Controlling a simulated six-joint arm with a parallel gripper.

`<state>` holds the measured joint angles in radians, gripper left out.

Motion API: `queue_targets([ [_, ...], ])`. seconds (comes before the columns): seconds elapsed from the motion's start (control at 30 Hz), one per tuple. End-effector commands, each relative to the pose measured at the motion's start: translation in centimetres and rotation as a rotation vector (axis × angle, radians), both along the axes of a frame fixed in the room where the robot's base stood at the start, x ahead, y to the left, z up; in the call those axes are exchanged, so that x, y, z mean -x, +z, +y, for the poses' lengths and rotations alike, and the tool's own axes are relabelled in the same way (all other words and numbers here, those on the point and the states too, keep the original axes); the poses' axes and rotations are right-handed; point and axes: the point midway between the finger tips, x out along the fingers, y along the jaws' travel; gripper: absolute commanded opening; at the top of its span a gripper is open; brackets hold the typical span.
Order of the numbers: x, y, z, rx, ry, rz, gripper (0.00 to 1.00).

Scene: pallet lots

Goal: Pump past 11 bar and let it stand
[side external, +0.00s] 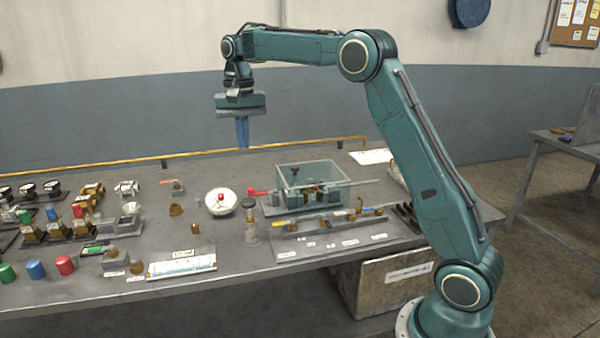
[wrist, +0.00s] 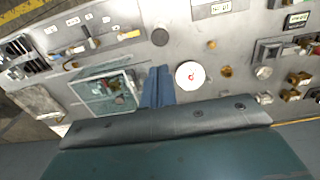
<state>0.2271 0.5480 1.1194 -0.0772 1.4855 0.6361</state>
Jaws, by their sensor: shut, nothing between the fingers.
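A round white dial gauge (side external: 221,201) with a red mark lies on the bench; its reading is too small to make out. It also shows in the wrist view (wrist: 190,75), just right of my fingers. A clear-covered box with metal fittings inside (side external: 312,178), which may be the pump, stands right of the gauge.
Many fittings and coloured caps (side external: 66,265) crowd the bench's left. A yellow pipe (side external: 200,156) runs along the back edge.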

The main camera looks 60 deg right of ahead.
Motion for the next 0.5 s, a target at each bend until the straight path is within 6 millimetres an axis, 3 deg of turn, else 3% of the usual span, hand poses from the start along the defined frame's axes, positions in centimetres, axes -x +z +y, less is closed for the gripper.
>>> queue_targets([
  [0.5, 0.0, -1.4, 0.1, -0.001, 0.002, 0.001, 0.0],
])
